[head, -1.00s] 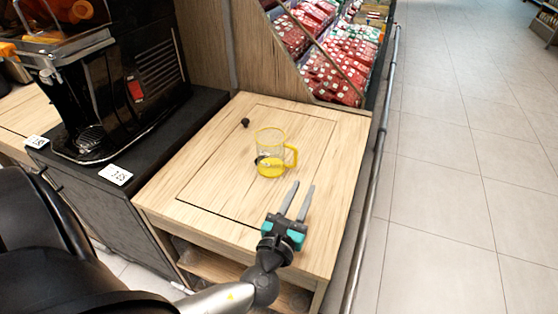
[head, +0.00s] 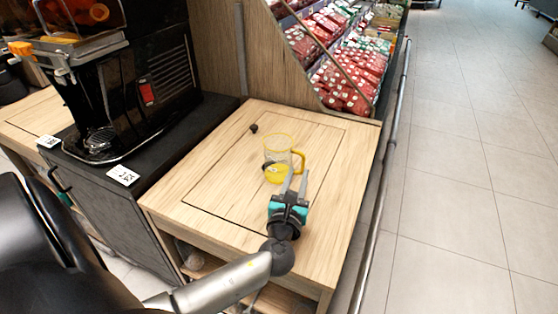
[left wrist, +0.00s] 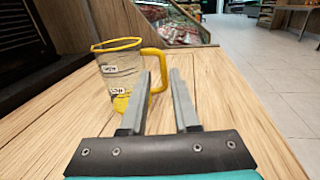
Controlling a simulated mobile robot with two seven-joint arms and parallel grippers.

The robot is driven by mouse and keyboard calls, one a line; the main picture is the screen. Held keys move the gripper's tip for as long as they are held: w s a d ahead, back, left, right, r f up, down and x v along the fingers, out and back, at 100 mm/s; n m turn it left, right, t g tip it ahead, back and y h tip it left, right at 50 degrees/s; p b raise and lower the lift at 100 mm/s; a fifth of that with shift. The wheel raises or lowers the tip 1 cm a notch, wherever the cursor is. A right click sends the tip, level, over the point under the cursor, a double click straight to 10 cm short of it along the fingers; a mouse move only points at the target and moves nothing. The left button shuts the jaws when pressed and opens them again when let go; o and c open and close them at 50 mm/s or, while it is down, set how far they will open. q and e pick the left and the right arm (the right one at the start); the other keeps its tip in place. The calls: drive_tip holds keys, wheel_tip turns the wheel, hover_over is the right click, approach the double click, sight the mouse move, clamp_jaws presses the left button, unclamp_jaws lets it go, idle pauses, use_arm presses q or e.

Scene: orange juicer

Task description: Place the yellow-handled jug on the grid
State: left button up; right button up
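The clear jug with yellow rim, base and handle (head: 277,158) stands upright on the wooden counter. It also shows in the left wrist view (left wrist: 120,72), with its yellow handle on the right side. My left gripper (head: 294,176) is open, close to the handle on the jug's near right side. In the left wrist view the two fingers (left wrist: 165,95) are apart; the left finger overlaps the handle's lower part in the picture, and I cannot tell if they touch. The grid (head: 100,150) is probably the dark base area under the spout of the black juicer (head: 150,75). My right gripper is not in view.
The black juicer stands on a dark cabinet (head: 170,140) left of the wooden counter (head: 225,190). A small black knob (head: 253,128) sits on the counter behind the jug. Shelves of red packets (head: 345,80) rise behind, and a metal rail (head: 385,190) runs along the right.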

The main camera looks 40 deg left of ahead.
sight(303, 160)
use_arm(q)
drive_tip(key=b+x, duration=0.1)
drive_tip(key=x, duration=0.2)
drive_tip(key=shift+w, duration=0.35)
drive_tip(key=shift+w+a, duration=0.25)
drive_tip(key=shift+w, duration=0.45)
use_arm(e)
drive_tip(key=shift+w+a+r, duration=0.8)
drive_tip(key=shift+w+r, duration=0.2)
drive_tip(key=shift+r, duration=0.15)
use_arm(q)
drive_tip(key=shift+c, duration=0.2)
clamp_jaws()
drive_tip(key=shift+r, duration=0.1)
